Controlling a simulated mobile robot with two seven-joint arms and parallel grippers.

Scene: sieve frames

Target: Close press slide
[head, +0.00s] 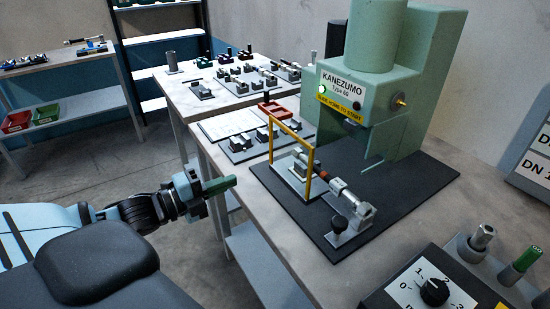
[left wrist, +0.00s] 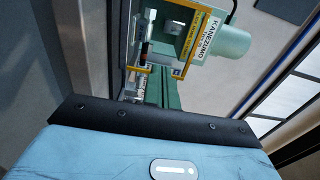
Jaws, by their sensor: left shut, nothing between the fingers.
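The green press (head: 420,90) stands on a black base plate (head: 410,190) at the table's right. Its labels read "KANEZUMO Type 60" and "SLIDE HOME TO START". The slide (head: 300,180), with an upright yellow frame (head: 312,160), sits out in front of the press opening. A cylindrical part with a dark red band (head: 322,177) lies along it. My left gripper (head: 224,185) is shut and empty, left of the table edge and apart from the slide. My right gripper is out of view.
Several small fixtures (head: 240,80) and a red tray (head: 275,110) stand on the tables behind. A control box with a rotary knob (head: 434,291) is at front right. A shelf with red and green bins (head: 46,113) stands at far left. Floor left of the table is clear.

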